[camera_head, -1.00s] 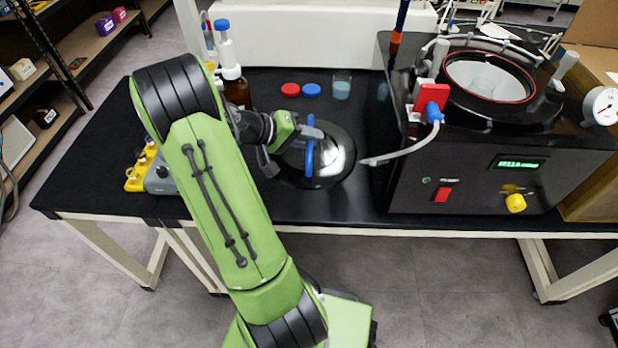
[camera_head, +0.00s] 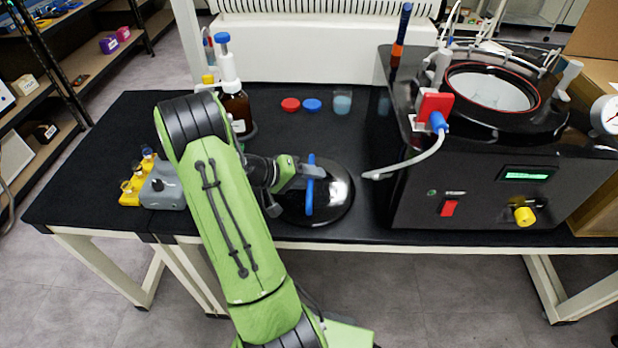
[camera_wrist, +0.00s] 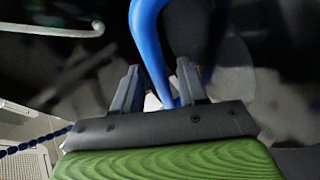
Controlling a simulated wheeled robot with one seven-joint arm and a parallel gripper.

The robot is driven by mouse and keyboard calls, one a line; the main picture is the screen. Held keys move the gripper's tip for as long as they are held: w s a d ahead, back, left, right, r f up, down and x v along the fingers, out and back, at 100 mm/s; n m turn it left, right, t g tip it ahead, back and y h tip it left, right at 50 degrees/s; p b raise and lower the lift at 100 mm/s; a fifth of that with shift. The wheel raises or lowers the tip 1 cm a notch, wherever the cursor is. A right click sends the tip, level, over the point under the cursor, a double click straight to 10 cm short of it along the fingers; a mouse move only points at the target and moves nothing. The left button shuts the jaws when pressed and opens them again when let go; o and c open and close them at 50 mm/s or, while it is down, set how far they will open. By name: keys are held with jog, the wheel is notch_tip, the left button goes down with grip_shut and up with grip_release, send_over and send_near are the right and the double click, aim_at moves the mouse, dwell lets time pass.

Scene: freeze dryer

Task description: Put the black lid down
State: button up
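The black lid (camera_head: 338,203) is a glossy round dome with an upright blue handle (camera_head: 310,186). It is over the black table near its front edge, left of the freeze dryer. Whether its rim touches the table is hard to tell. My gripper (camera_head: 306,171) reaches in from the left and is shut on the lid's handle. In the wrist view the blue handle (camera_wrist: 148,45) passes between the two fingers (camera_wrist: 158,82). The finger contact is partly hidden, and the lid's left side is behind my gripper.
The freeze dryer (camera_head: 480,190) stands at right with its round chamber (camera_head: 492,88) open and a white hose (camera_head: 405,165) projecting left. A brown bottle (camera_head: 236,108), red cap (camera_head: 290,104), blue cap (camera_head: 312,104) and beaker (camera_head: 342,103) stand behind. Table between them is clear.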

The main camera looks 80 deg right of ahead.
jog(key=p+v, duration=0.3)
jog(key=v, duration=0.9)
jog(key=w+a+r+n+t+y, duration=0.1)
jog(key=w+a+r+n+t, duration=0.1)
jog(key=w+a+r+t, duration=0.35)
jog(key=w+a+r+n+t+y, duration=0.1)
jog(key=w+a+r+n+t, duration=0.15)
jog(key=a, duration=0.65)
jog(key=s+a+r+n+t+y, duration=0.2)
jog(key=s+a+n+t, duration=0.1)
jog(key=a, duration=0.6)
jog(key=s+a+r+n+t+y, duration=0.2)
jog(key=s+a+n+t+y, duration=0.1)
jog(key=a, duration=0.7)
jog(key=s+n, duration=0.1)
jog(key=n, duration=0.1)
jog(key=shift+r+n+t, duration=0.35)
jog(key=shift+r+t, duration=0.05)
